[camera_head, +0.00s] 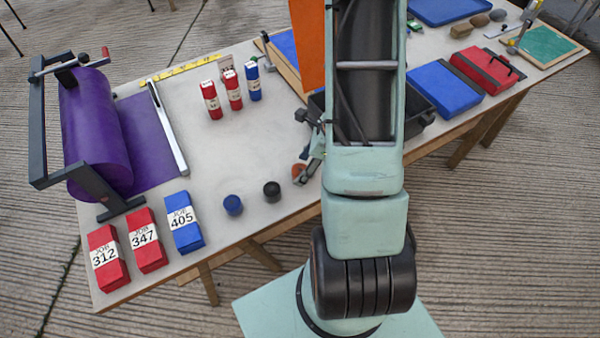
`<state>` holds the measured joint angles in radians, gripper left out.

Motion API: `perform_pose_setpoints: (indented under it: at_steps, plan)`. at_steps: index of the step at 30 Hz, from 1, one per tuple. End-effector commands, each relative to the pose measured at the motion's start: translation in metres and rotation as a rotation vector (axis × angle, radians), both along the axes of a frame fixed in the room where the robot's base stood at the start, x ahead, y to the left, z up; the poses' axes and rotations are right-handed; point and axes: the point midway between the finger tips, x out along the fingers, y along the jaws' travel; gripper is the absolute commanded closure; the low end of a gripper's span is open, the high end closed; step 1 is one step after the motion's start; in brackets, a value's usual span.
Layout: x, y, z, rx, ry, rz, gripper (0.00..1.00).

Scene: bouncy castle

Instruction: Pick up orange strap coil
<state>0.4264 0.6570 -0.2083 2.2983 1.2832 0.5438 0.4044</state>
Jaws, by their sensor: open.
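The orange strap coil (298,169) appears as a small orange-red round shape on the grey table, just left of my arm. It is partly covered by my gripper (304,172). My gripper shows only as a small part beside the arm, with its fingers low over or beside the coil. It is open. Whether the fingers touch the coil or stand around it cannot be told from this view.
A black coil (271,189) and a blue coil (232,205) stand left of the orange one. Several red and blue bundles, a purple roll (95,130) and a dark bin (418,110) share the table (215,150). Its middle left is clear.

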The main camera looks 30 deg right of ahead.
Motion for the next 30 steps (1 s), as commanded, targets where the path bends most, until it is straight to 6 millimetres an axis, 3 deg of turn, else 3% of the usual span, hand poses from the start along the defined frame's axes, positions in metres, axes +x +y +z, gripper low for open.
perform_pose_setpoints:
  at_steps: [6, 14, 27, 30]
  plan:
    - [0.006, 0.007, -0.023, 0.001, 0.001, 0.0, 0.45]
    - [0.007, 0.008, -0.025, 0.0, 0.0, 0.001, 0.45]
    - [0.007, 0.008, -0.025, -0.001, -0.001, 0.001, 0.92]
    - [0.007, 0.008, -0.025, -0.001, -0.001, 0.001, 0.92]
